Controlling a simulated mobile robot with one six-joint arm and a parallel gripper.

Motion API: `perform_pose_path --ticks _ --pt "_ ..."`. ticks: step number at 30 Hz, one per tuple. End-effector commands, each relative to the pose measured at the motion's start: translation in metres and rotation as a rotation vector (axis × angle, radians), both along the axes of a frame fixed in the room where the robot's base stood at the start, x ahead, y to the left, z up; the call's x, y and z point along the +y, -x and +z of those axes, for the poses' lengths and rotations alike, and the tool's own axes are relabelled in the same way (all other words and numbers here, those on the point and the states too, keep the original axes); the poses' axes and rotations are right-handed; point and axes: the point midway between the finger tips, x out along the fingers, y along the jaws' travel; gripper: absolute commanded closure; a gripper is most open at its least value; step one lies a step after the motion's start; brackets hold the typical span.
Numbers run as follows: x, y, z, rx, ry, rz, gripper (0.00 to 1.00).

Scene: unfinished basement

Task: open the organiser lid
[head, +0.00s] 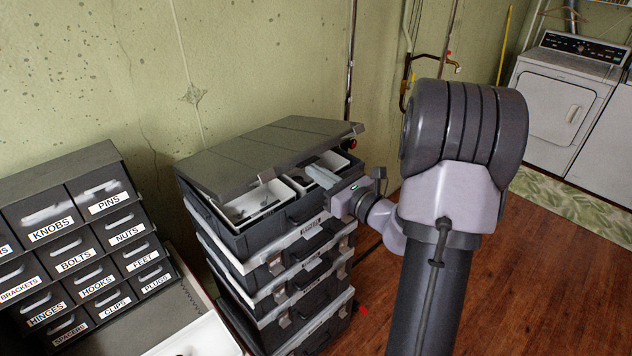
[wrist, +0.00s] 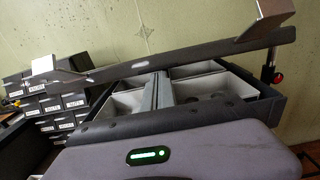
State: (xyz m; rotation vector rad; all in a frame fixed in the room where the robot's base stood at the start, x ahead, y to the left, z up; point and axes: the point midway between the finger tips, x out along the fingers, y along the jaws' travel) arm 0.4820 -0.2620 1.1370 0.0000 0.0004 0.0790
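The organiser lid (head: 270,150) is dark grey and stands partly raised, tilted up at its front edge, on the top organiser (head: 262,238) of a stack. In the wrist view the lid (wrist: 180,57) shows nearly edge-on as a long bar with two light latches. White compartment bins (wrist: 205,85) show under it. My gripper (head: 318,172) is at the front of the organiser, its fingers reaching over the bins below the lid edge. In the wrist view the fingers of my gripper (wrist: 155,92) lie side by side, shut, with nothing seen between them. Whether they touch the lid is unclear.
More black cases with light rims (head: 300,315) are stacked below. A labelled drawer cabinet (head: 80,250) stands at the left, with a white tray (head: 200,335) at the bottom edge. The wall is close behind; a red knob (head: 351,145) is near the lid's right corner. Wooden floor (head: 560,270) is clear at right.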

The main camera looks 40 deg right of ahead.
Motion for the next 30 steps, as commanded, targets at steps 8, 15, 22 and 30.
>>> perform_pose_path --ticks 8,15,22,30 --pt "0.001 -0.012 0.029 -0.001 0.001 0.001 1.0" --pt "0.001 -0.021 0.051 -0.002 0.0 0.0 1.0" --pt "0.002 -0.028 0.063 -0.001 0.001 -0.001 1.0" --pt "0.002 -0.028 0.062 -0.001 0.0 -0.001 1.0"
